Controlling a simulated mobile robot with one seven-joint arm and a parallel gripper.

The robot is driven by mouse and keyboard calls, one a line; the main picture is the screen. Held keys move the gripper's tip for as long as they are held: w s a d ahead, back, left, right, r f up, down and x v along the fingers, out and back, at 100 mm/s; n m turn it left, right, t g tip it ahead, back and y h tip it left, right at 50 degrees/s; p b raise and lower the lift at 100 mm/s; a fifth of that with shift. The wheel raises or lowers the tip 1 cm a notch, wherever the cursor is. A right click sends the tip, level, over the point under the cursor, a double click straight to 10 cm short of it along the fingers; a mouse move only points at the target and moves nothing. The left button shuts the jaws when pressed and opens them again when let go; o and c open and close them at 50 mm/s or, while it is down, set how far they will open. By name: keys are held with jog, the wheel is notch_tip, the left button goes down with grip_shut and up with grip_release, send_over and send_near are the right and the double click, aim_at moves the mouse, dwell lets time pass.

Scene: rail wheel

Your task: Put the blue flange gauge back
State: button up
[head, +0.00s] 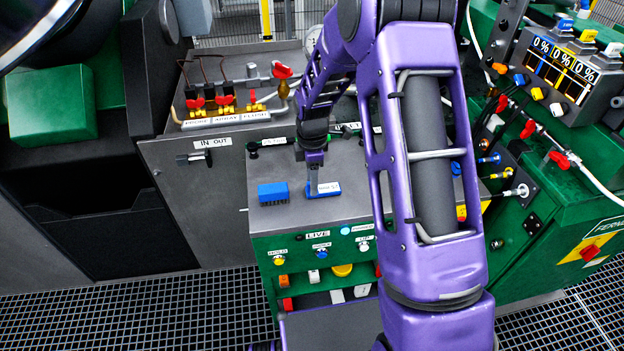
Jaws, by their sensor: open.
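My gripper (312,178) points down over the grey top of the green cabinet. It is open, and its fingertips are small and partly hard to make out. A flat blue piece with a white label (323,190) lies right at the fingertips; I cannot tell whether they touch it. A blue block with a ridged lower side (273,193) sits just to the left on the same top, apart from the gripper. I cannot tell for certain which blue piece is the flange gauge.
A grey bench (228,133) with red-handled valves stands behind. The green cabinet front (310,262) carries buttons and coloured knobs. A green machine with a control box (565,75) and hoses is at right. My purple arm hides the cabinet's right part.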

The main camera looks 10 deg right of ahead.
jog(key=shift+r, duration=0.1)
notch_tip(320, 180, up, 12)
jog(key=p, duration=0.1)
dwell(0.4)
jog(key=shift+r, duration=0.15)
